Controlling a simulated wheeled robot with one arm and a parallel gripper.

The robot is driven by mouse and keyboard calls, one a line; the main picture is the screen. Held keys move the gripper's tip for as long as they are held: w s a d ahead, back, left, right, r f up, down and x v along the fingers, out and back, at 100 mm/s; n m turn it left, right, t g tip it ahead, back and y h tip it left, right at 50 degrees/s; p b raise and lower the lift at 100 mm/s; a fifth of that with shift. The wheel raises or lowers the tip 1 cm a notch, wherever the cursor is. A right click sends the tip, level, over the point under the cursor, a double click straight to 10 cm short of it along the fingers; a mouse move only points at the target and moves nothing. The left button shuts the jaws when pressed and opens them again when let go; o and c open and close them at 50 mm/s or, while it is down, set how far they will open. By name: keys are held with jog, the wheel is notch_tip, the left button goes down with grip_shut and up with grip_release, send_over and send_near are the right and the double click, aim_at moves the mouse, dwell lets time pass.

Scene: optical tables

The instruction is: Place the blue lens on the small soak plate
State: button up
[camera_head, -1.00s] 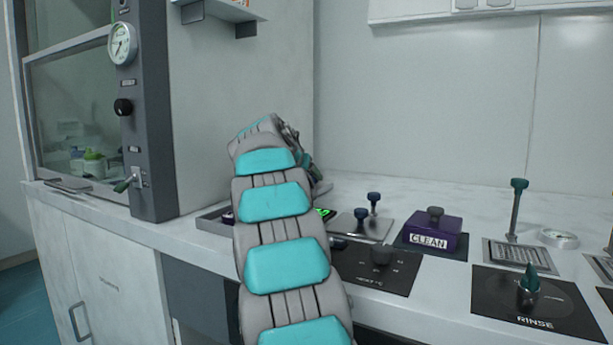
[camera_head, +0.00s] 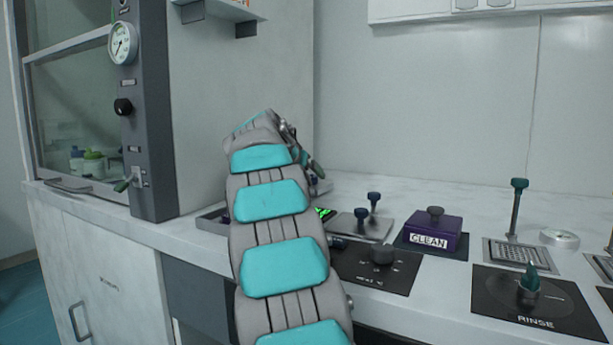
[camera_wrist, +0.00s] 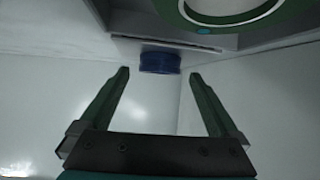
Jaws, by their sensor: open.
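My gripper (camera_wrist: 156,82) is open and empty in the wrist view, its two dark green fingers spread apart. A blue round-edged piece (camera_wrist: 160,62), which looks like the blue lens, is seen ahead of the fingertips, roughly centred between them and apart from them. It sits against the edge of a grey fixture. In the head view my arm hides most of my gripper and the lens does not show. I cannot tell which plate is the small soak plate; a metal plate with two dark knobs (camera_head: 347,228) stands right of my arm.
A purple block marked CLEAN (camera_head: 430,232), a black RINSE panel (camera_head: 500,305) and a metal grid with an upright post (camera_head: 517,252) are on the bench to the right. A cabinet with a gauge (camera_head: 123,43) stands left. The wrist view shows a green-rimmed ring (camera_wrist: 262,14).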

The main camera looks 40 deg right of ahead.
jog(key=v, duration=1)
jog(key=shift+s+a+r+b, duration=0.1)
jog(key=shift+s+a+b, duration=0.1)
jog(key=shift+b, duration=0.15)
